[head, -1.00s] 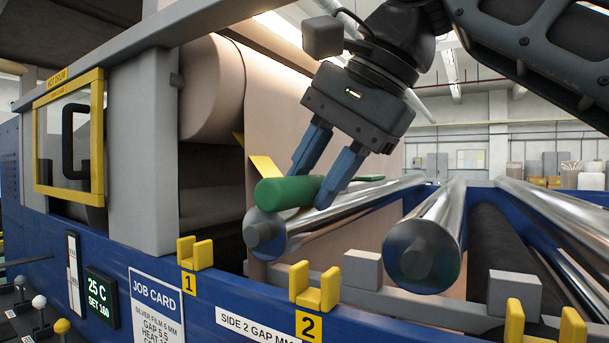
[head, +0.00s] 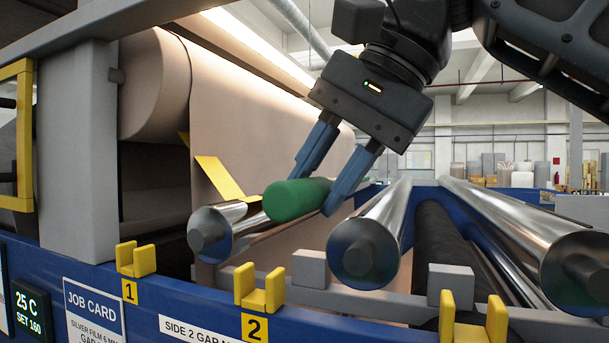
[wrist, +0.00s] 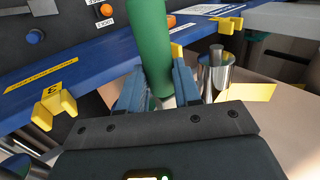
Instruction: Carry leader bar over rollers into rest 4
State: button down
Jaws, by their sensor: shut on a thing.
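The green leader bar (head: 296,200) is held between the blue fingers of my gripper (head: 322,190), which is shut on it. In the head view its near end shows above and between the first roller (head: 222,222) and the second roller (head: 366,240); its far end is hidden. In the wrist view the green bar (wrist: 152,50) stands between the fingers of my gripper (wrist: 160,92). Yellow rest 1 (head: 136,262), yellow rest 2 (head: 260,292) and a third yellow rest (head: 474,322) line the blue rail. No rest marked 4 is readable.
A third steel roller (head: 560,250) lies at the right. A dark roller (head: 440,250) sits lower between the rollers. A brown web (head: 245,110) hangs from the large roll (head: 150,90) at the left. Grey blocks (head: 311,268) stand behind the blue rail (head: 200,322).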

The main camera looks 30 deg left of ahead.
jog(key=shift+w+d+f+b, duration=0.35)
jog(key=shift+w+d, duration=0.95)
jog(key=shift+d, duration=5.3)
jog(key=shift+w+d+f+b, duration=0.1)
jog(key=shift+w+d+b, duration=0.8)
jog(key=shift+d, duration=5.7)
jog(key=shift+w+d+f+p, duration=0.2)
jog(key=shift+w+d, duration=1.55)
jog(key=shift+d, duration=4.85)
notch_tip(320, 180, down, 12)
jog(key=b, duration=0.3)
jog(key=shift+r, duration=0.15)
